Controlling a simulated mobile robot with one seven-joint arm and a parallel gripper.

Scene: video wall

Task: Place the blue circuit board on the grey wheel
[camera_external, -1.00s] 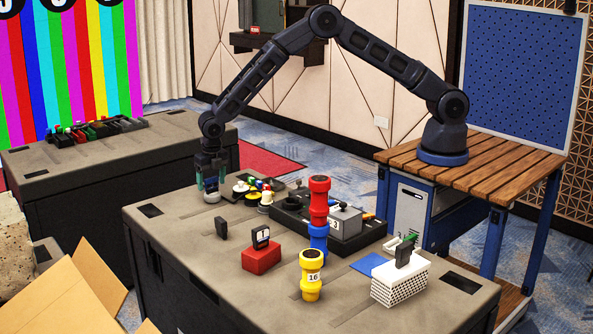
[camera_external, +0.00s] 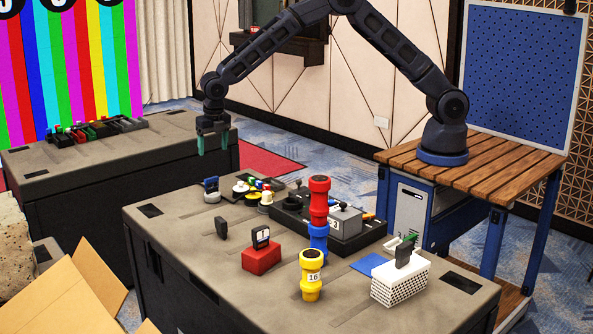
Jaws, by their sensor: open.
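A small upright blue piece, which looks like the blue circuit board (camera_external: 211,184), stands at the back left of the near case top. A low grey round base, which looks like the grey wheel (camera_external: 212,198), is directly under it. The board seems to rest on the wheel, but both are too small to make out the contact exactly. My gripper (camera_external: 214,150) is open and empty, with its fingers pointing down. It is above the board, clear of it.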

